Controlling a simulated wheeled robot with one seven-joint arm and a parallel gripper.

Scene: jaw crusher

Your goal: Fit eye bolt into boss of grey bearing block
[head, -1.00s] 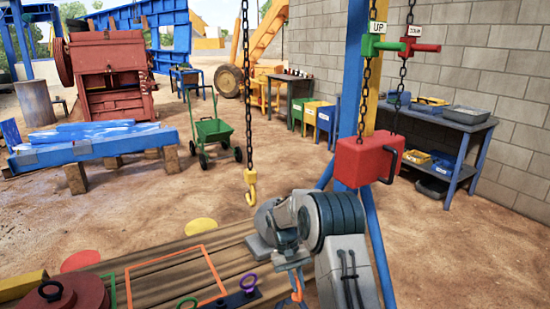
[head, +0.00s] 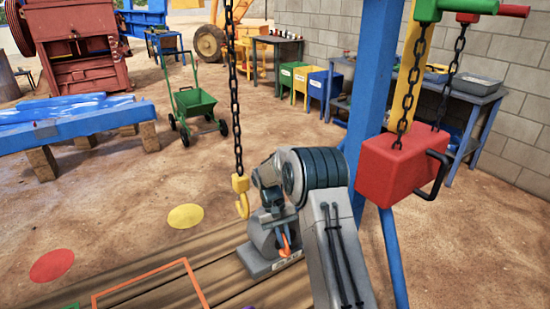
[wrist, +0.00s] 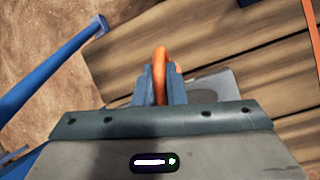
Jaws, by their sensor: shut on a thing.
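My gripper (head: 280,228) is shut on an orange eye bolt (head: 285,245). In the wrist view the bolt's orange ring (wrist: 161,58) stands up between the two blue-grey fingers (wrist: 160,90). The grey bearing block (head: 262,240) sits on the wooden bench top with its base plate and a small white label showing. In the head view my gripper and the bolt overlap the block; I cannot tell whether they touch. In the wrist view a grey piece (wrist: 225,108), probably the block, is mostly hidden behind my gripper. The boss and the bolt's lower end cannot be made out.
A yellow hook (head: 241,200) hangs on a chain just left of my arm. A red box (head: 405,165) hangs on chains at the right, near a blue post (head: 375,100). An orange outline (head: 150,285) marks the bench top at front left.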

